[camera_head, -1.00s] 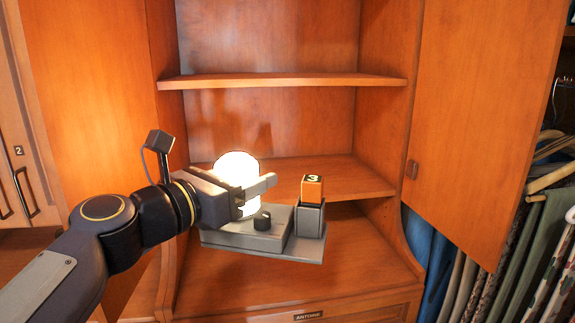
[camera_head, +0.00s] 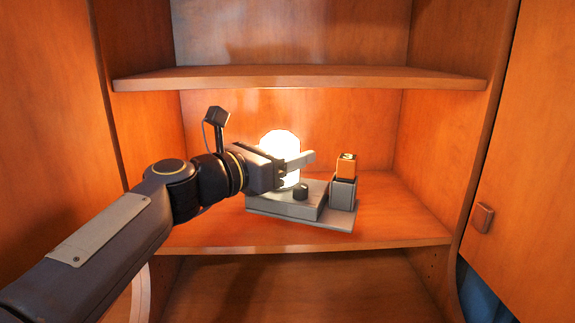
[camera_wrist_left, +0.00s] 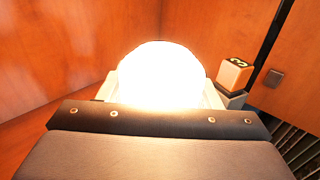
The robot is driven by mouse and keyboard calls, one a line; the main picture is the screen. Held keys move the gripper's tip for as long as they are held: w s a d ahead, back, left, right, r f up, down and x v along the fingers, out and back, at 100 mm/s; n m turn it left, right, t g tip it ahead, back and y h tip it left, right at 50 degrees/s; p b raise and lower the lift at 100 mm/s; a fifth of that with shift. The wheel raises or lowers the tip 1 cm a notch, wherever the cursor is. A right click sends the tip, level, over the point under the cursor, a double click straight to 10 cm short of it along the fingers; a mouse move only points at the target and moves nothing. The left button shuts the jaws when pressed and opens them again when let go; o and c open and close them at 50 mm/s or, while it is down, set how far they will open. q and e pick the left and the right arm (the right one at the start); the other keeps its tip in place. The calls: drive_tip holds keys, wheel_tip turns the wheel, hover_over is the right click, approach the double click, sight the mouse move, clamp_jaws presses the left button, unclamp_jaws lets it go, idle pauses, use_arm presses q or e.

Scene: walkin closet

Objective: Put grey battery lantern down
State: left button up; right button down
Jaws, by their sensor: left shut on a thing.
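The grey battery lantern (camera_head: 290,207) has a flat grey base, a black knob, a brightly glowing white globe and a grey post with an orange numbered block (camera_head: 346,165) at its right side. My left gripper (camera_head: 296,163) is shut on the lantern at its globe and holds it upright inside the open cupboard, over the middle shelf (camera_head: 405,225). I cannot tell for sure whether the base touches the shelf. In the left wrist view the glowing globe (camera_wrist_left: 162,75) sits right in front of the gripper, and its glare hides the fingertips. My right gripper is not in view.
An upper shelf (camera_head: 300,78) runs above my left gripper. The cupboard's right side wall and an open door (camera_head: 530,150) with a small knob (camera_head: 482,218) stand to the right. The middle shelf is bare on both sides of the lantern.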

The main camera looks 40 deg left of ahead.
use_arm(q)
drive_tip(key=w+a+p, duration=0.3)
drive_tip(key=w+a, duration=0.6)
drive_tip(key=w, duration=0.1)
drive_tip(key=shift+w+a+f+b, duration=0.1)
drive_tip(key=shift+w+f+b, duration=0.1)
drive_tip(key=shift+f, duration=0.85)
drive_tip(key=shift+w+d+f+b, duration=0.1)
drive_tip(key=shift+w+f+b, duration=0.05)
drive_tip(key=shift+f, duration=0.85)
drive_tip(key=shift+w+a+f+b, duration=0.1)
drive_tip(key=shift+w+f+b, duration=0.1)
drive_tip(key=shift+f, duration=0.85)
drive_tip(key=shift+w+a+f+p, duration=0.1)
drive_tip(key=shift+a+f+p, duration=0.05)
drive_tip(key=shift+f+p, duration=0.15)
drive_tip(key=shift+w+f, duration=0.1)
drive_tip(key=o, duration=1.4)
drive_tip(key=shift+f, duration=0.15)
drive_tip(key=shift+o, duration=0.2)
